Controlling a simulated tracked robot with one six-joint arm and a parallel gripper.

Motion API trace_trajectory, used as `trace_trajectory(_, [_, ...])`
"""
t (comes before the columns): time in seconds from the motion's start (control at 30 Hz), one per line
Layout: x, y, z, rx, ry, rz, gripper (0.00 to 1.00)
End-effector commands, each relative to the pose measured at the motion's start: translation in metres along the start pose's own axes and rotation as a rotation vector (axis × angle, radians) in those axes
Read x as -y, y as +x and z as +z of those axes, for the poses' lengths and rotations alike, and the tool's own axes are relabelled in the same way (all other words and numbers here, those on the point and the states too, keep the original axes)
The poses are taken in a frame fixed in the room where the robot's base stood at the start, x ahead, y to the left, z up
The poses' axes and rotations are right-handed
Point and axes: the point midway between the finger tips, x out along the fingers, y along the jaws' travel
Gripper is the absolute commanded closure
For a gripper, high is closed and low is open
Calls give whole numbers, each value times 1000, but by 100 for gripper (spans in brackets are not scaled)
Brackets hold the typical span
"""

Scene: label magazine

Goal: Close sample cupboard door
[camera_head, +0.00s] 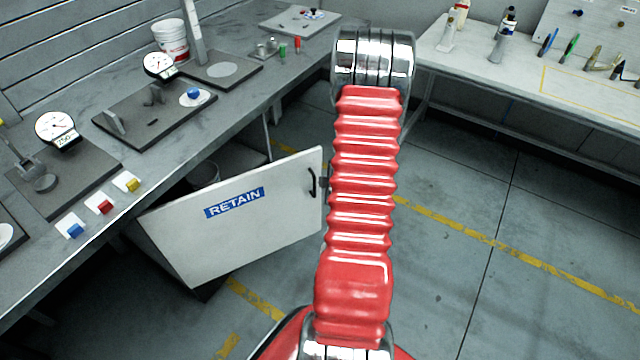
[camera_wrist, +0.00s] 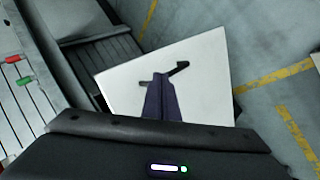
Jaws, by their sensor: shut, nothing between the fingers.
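The sample cupboard door (camera_head: 265,225) is a white panel with a blue RETAIN label (camera_head: 234,203). It stands open, swung out from under the left bench. Its black handle (camera_head: 312,183) is near the free edge, and the handle also shows in the wrist view (camera_wrist: 180,69). My gripper (camera_wrist: 161,78) is shut and empty, its dark fingers pointing at the door (camera_wrist: 210,75). The fingertips overlap the handle in the wrist view; I cannot tell whether they touch it.
The left bench (camera_head: 235,100) carries dial gauges, dark plates, small coloured blocks and a white bucket (camera_head: 171,42). A white bench (camera_head: 520,75) with bottles and tools stands at the right back. The grey floor (camera_head: 470,280) with yellow lines is clear right of the door.

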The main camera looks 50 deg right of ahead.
Motion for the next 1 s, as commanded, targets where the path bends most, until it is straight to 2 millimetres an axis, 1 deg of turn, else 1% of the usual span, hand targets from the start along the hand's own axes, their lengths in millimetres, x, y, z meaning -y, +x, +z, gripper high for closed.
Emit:
trace_trajectory(0.03, [6,5,8,-16,-20,15,100])
trace_trajectory(0.23, [22,20,24,-102,-130,114,100])
trace_trajectory(0.47, [44,24,39,-194,-249,275,100])
trace_trajectory(0.63, [62,18,48,-240,-318,419,100])
trace_trajectory(0.8, [80,2,57,-258,-366,575,100])
trace_trajectory(1.0, [91,-13,64,-252,-392,695,100])
